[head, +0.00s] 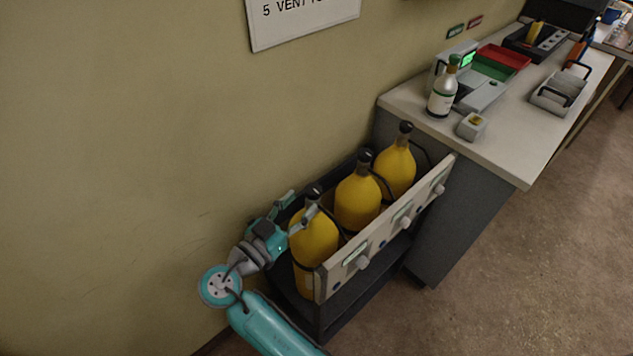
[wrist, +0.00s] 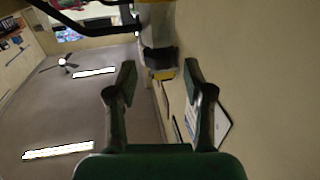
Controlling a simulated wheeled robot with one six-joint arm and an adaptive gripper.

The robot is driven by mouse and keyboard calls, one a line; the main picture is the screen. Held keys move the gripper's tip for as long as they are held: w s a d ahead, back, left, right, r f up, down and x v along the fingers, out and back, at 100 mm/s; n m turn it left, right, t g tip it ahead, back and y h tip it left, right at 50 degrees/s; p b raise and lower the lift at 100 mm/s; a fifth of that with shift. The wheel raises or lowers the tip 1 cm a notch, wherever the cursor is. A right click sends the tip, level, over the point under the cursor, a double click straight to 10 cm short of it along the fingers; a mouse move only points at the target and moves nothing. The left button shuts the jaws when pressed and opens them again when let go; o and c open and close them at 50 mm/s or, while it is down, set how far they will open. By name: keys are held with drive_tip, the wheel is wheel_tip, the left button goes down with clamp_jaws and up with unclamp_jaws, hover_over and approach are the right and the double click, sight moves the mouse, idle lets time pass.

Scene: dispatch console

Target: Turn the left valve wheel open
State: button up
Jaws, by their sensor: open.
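Three yellow cylinders with dark valve tops stand in a row in a rack. The left cylinder (head: 314,240) has its dark valve top (head: 314,189) beside my gripper (head: 301,204). My gripper is open, its two fingers spread close to the neck of that cylinder; one finger partly covers it. In the wrist view, a dark valve piece (wrist: 160,58) shows between and beyond my open fingertips (wrist: 159,68). I cannot tell whether the fingers touch it, nor how far the valve is turned.
The middle cylinder (head: 358,203) and right cylinder (head: 397,170) stand close by. A front panel with round knobs (head: 362,262) borders the rack. The wall (head: 130,180) is close behind. A counter (head: 505,150) with a bottle (head: 442,92) stands to the right.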

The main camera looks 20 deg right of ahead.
sight(319, 186)
drive_tip(key=x, duration=0.8)
drive_tip(key=shift+f, duration=0.1)
drive_tip(key=c, duration=0.9)
drive_tip(key=shift+c, duration=0.3)
